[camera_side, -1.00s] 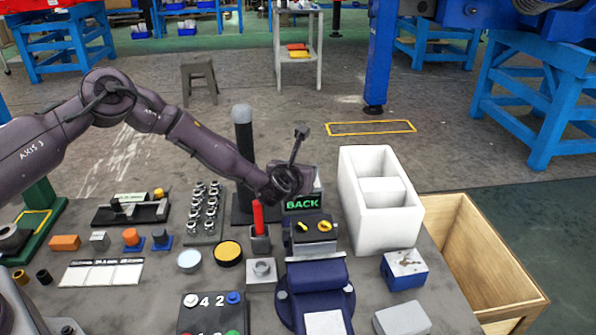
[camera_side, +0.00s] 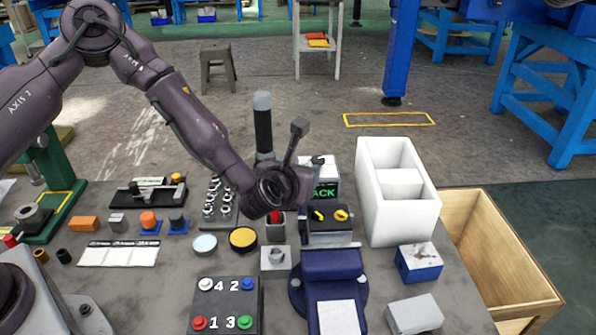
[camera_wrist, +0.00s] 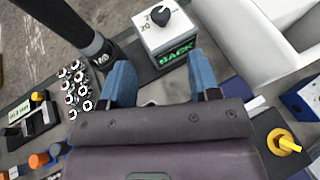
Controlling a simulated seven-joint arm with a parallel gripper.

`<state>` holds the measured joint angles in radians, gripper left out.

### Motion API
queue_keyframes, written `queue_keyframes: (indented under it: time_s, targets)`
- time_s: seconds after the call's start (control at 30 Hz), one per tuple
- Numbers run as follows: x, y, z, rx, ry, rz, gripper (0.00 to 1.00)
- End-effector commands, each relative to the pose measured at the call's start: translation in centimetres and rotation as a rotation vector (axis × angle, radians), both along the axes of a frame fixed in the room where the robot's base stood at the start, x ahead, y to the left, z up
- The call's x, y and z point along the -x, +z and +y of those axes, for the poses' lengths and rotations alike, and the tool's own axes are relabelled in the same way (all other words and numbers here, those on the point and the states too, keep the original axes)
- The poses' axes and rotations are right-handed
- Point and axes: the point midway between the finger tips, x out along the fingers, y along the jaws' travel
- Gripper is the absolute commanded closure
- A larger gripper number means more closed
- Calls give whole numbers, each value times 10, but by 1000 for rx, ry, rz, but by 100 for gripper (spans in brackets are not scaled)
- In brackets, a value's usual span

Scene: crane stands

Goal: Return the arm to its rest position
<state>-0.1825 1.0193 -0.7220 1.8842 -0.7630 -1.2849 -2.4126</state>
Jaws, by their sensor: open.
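My gripper (camera_wrist: 162,84) is open in the wrist view, with two blue fingers spread apart and nothing between them. In the side view my purple arm reaches over the bench from the left, its elbow high. My gripper (camera_side: 292,186) is above the middle of the bench there, with its fingertips hard to make out. It partly covers a box with a green BACK display (camera_side: 325,191). That box (camera_wrist: 163,30) stands just beyond the fingers in the wrist view, with a black knob on top.
A dark post with a grey top (camera_side: 262,125) stands close behind my gripper. A red handle (camera_side: 274,216) is partly hidden below it. A white divided bin (camera_side: 436,210) and wooden crate (camera_side: 545,296) are at right. Fixtures and a button panel (camera_side: 226,308) crowd the bench.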

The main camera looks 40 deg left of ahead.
Motion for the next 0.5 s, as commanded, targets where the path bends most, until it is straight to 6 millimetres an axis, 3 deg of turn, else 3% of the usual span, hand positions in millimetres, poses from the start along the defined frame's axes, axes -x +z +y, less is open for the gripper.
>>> queue_keyframes:
  time_s: [0.3, 0.37, 0.5]
  targets:
    - [-1, 4, -1, -17, -24, 3, 44]
    - [-3, 13, -4, -56, -76, 8, 44]
    - [-7, 54, -16, -284, -328, 44, 44]
